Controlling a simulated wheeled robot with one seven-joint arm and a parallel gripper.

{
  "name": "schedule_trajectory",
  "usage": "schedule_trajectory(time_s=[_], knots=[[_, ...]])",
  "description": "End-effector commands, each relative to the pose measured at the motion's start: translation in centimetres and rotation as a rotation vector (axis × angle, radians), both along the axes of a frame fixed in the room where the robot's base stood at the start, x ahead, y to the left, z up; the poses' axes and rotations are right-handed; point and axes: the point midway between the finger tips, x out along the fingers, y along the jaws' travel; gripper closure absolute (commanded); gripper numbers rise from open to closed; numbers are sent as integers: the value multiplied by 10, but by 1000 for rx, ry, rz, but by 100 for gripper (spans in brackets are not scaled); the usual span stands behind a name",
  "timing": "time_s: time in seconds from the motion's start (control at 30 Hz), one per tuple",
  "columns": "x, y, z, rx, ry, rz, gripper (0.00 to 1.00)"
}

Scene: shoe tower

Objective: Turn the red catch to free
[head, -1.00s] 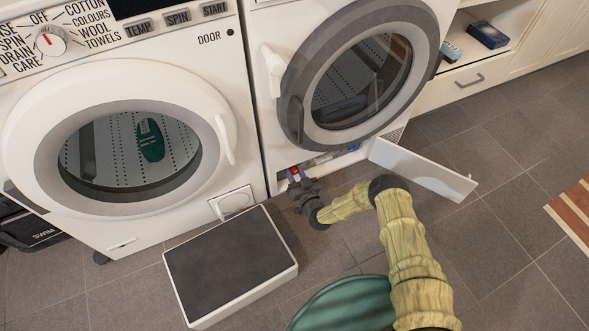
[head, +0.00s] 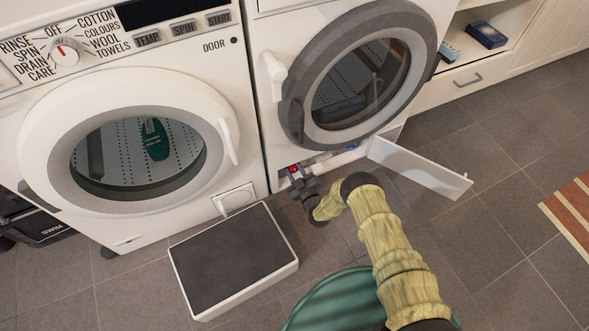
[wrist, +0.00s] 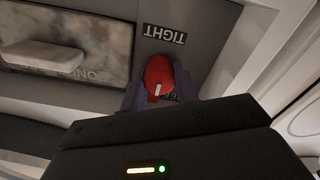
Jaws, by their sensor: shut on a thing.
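The red catch (wrist: 158,77) is a small rounded knob with a white mark, seen in the wrist view on a dark panel. A "TIGHT" label (wrist: 164,35), upside down in the picture, sits above it. A second label below it is mostly hidden by the catch and my gripper. My gripper (wrist: 160,92) is shut on the catch, one finger on each side. In the head view the catch (head: 294,169) shows as a red spot in the low opening of the right machine, with my gripper (head: 297,181) at it.
The opening's white flap (head: 420,167) hangs open to the right of my arm. A grey-topped step (head: 235,262) stands on the floor to the left. The left machine's door (head: 130,150) is shut. A grey block (wrist: 65,62) shows beside the catch.

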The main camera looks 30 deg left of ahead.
Motion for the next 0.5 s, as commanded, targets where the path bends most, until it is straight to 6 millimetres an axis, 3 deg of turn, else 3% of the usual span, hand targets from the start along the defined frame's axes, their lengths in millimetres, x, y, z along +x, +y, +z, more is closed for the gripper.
schedule_trajectory(time_s=[0.4, 0.43, 0.5], knots=[[-1, 0, -1, -10, -7, 2, 93], [-1, 0, -1, -10, -8, 1, 68], [-1, 0, -1, -10, -8, 1, 54]])
